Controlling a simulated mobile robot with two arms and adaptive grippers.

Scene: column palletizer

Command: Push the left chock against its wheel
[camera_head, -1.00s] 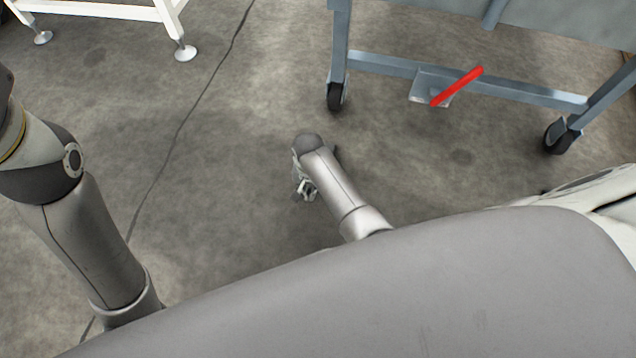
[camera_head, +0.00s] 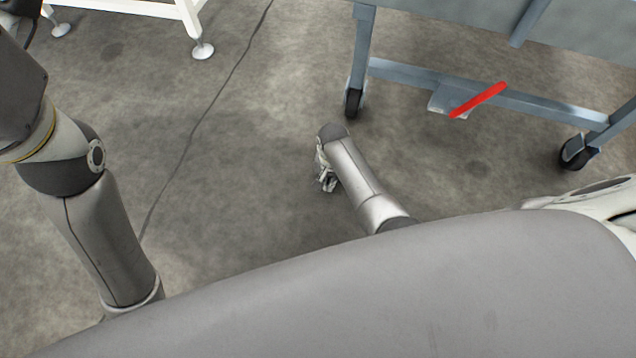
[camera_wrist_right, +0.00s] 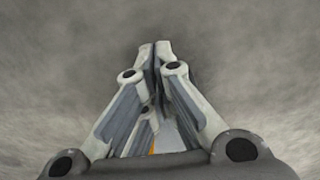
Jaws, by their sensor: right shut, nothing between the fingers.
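My right gripper (camera_head: 325,184) hangs low over the concrete floor, on the near side of the cart's left wheel (camera_head: 353,103) and apart from it. Its fingertips meet in the right wrist view (camera_wrist_right: 155,48), with only grey floor beyond them. It is shut and empty. A small orange sliver shows low between the finger links in that view; I cannot tell what it is. No chock can be made out in either view; my right forearm and wrist hide part of the floor. My left arm is at the left edge, its gripper out of view.
The blue-grey cart frame (camera_head: 400,71) stands at upper right, with a red bar (camera_head: 478,100) on a plate at its lower rail. Its other wheel (camera_head: 575,153) is at far right. A white frame's foot (camera_head: 202,50) stands at upper left. The floor between them is clear.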

